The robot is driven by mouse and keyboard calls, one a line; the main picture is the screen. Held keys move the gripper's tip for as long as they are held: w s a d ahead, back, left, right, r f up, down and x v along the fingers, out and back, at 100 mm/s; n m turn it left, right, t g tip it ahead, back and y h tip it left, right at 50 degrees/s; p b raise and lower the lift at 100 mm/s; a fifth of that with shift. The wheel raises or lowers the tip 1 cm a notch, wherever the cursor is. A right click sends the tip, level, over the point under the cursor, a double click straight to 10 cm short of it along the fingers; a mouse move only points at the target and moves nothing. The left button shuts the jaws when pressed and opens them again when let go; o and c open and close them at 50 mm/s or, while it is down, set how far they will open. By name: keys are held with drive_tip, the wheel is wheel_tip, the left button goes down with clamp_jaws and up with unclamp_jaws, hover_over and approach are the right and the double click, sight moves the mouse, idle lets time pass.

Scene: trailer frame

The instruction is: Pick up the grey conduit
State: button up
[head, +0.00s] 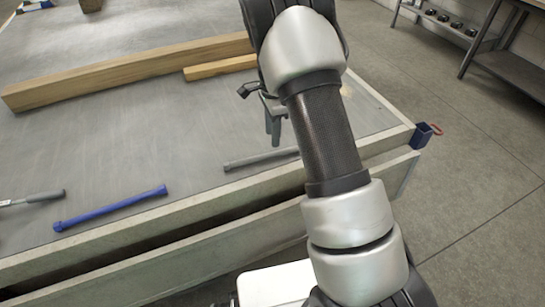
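A thin grey conduit (255,160) lies on the grey deck of the trailer frame (120,140), close to the near edge. Its right end runs behind my arm. My gripper (273,140) points down above the deck, just beyond the conduit in the head view and apart from it in the picture. The fingers show nearly in line and my arm covers part of the gripper, so its opening is unclear. I see nothing held in it.
A blue bar (110,208) and a grey-handled tool (35,198) lie to the left. A long wooden beam (130,72) and a shorter wooden piece (220,67) lie farther back. A blue bracket (421,135) sits at the right corner. The deck between beam and blue bar is clear.

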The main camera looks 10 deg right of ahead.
sight(273, 155)
drive_tip(key=f, duration=0.2)
drive_tip(key=f+b, duration=0.1)
drive_tip(key=f, duration=0.4)
drive_tip(key=shift+s+f+b, duration=0.25)
drive_tip(key=shift+f+b, duration=0.05)
drive_tip(key=shift+f, duration=0.05)
drive_tip(key=shift+r, duration=0.1)
clamp_jaws()
